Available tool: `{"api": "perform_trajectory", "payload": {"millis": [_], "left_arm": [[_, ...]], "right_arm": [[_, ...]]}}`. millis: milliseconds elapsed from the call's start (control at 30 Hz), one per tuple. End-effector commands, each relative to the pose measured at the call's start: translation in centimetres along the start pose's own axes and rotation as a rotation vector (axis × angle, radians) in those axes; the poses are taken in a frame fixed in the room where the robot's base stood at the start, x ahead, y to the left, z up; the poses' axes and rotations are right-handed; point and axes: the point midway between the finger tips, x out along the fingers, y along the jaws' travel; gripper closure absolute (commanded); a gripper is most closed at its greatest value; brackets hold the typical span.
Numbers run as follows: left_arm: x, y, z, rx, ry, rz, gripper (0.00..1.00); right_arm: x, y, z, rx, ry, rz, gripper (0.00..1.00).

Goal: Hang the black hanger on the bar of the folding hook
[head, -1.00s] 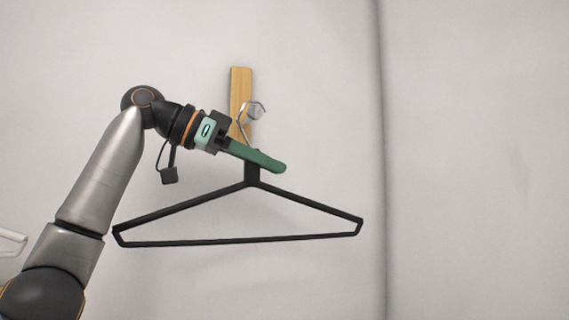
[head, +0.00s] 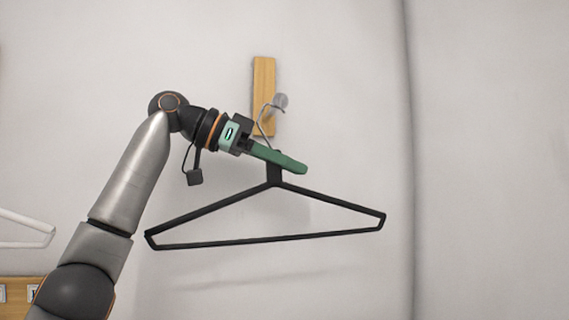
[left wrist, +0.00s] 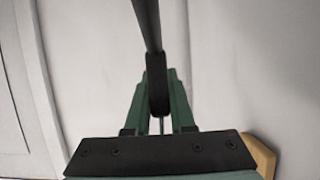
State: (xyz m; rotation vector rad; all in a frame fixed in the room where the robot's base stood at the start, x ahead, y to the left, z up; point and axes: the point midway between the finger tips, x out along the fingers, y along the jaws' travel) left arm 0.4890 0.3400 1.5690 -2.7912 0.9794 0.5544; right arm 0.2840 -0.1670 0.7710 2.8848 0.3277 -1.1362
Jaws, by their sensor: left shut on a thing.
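The black hanger (head: 265,239) hangs level in front of the wall, its silver hook pointing up. My left gripper (head: 283,161) is shut on the hanger's neck, just below the hook. In the left wrist view, my green fingers (left wrist: 160,108) close on the black neck (left wrist: 156,80). The folding hook is on a wooden plate (head: 264,72) on the wall; its round metal end (head: 280,101) shows beside the hanger's hook. The hanger's hook overlaps the plate and this end in the picture; I cannot tell whether they touch. My right gripper is not in view.
A white hanger (head: 24,238) shows at the left edge. Below it is a wooden board (head: 14,292) with white labels, partly behind my arm. The wall to the right is bare, with a vertical seam (head: 409,150).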

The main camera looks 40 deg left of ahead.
Motion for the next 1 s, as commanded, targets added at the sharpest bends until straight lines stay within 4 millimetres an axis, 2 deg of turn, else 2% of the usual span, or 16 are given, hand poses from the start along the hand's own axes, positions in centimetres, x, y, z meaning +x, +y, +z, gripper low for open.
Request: {"api": "perform_trajectory", "payload": {"millis": [67, 100, 400, 633, 767, 867, 1000], "left_arm": [[-0.1, 0.0, 0.0, 0.000, 0.001, 0.000, 1.00], [-0.1, 0.0, 0.0, 0.000, 0.001, 0.000, 0.77], [-0.1, 0.0, 0.0, 0.000, 0.001, 0.000, 0.43], [-0.1, 0.0, 0.0, -0.001, 0.000, -0.001, 0.43], [-0.8, 0.0, -0.1, -0.001, 0.002, -0.001, 0.43], [-2.2, 0.0, -0.1, -0.001, 0.004, -0.001, 0.43], [-5.3, 0.0, -0.2, -0.001, 0.006, -0.001, 0.43]], "right_arm": [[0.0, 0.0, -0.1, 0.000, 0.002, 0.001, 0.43], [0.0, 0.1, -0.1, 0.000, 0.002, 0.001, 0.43], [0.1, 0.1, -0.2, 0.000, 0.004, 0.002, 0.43], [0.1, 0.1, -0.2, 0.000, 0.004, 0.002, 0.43], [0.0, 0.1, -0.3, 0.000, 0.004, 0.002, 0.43], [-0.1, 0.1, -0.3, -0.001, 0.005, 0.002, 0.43], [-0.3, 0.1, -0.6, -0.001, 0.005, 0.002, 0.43]]}}
